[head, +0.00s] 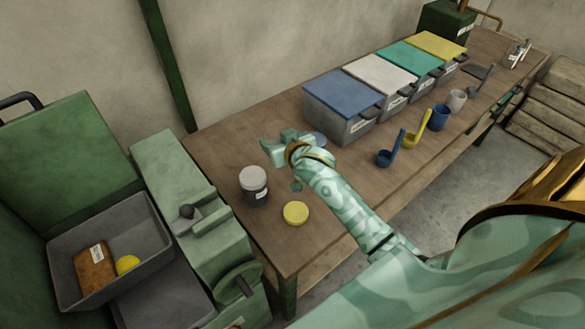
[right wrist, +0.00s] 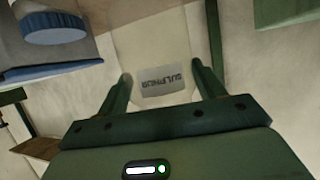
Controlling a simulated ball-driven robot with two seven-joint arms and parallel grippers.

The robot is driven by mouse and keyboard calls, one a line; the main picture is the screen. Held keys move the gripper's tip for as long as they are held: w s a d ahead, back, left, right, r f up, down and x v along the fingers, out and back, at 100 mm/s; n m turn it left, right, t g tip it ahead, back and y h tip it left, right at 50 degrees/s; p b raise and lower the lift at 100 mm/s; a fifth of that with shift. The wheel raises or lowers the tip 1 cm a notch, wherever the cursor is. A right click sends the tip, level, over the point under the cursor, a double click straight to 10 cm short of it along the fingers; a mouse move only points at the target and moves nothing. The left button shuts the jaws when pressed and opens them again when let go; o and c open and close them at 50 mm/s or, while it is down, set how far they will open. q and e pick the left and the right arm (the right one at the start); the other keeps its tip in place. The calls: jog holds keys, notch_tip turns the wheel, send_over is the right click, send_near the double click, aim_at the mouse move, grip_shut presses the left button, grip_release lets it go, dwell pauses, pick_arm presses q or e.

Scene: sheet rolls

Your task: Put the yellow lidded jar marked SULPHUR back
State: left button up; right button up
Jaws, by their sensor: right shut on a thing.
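My right gripper (head: 279,147) is over the table, left of the blue-lidded bin, and its wrist partly covers it. In the right wrist view its two green fingers (right wrist: 161,77) are shut on a pale jar (right wrist: 155,45), one on each side. The jar's label reads SULPHUR and appears upside down there. The jar's lid is not clearly seen, and the jar is hidden in the head view. A round yellow lid-like disc (head: 296,212) is on the table near the front edge; I cannot tell if a jar is under it. My left gripper is not in view.
A white-lidded jar (head: 254,185) stands left of the yellow disc. More bins with white, teal and yellow lids run along the wall, with scoops and cups in front. A grey tray (head: 70,255) is at left.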

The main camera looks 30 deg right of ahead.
jog(key=d+f, duration=0.3)
jog(key=shift+w, duration=0.25)
notch_tip(320, 180, down, 5)
jog(key=shift+a+f+b, duration=0.1)
jog(key=shift+a+b, duration=0.05)
jog(key=shift+b, duration=1.05)
notch_tip(320, 180, down, 4)
jog(key=shift+b, duration=0.95)
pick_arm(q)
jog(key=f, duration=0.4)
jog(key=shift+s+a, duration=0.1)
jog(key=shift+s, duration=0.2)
pick_arm(e)
jog(key=shift+w, duration=0.1)
jog(key=shift+f, duration=0.2)
jog(key=o, duration=1.2)
jog(key=shift+c, duration=0.2)
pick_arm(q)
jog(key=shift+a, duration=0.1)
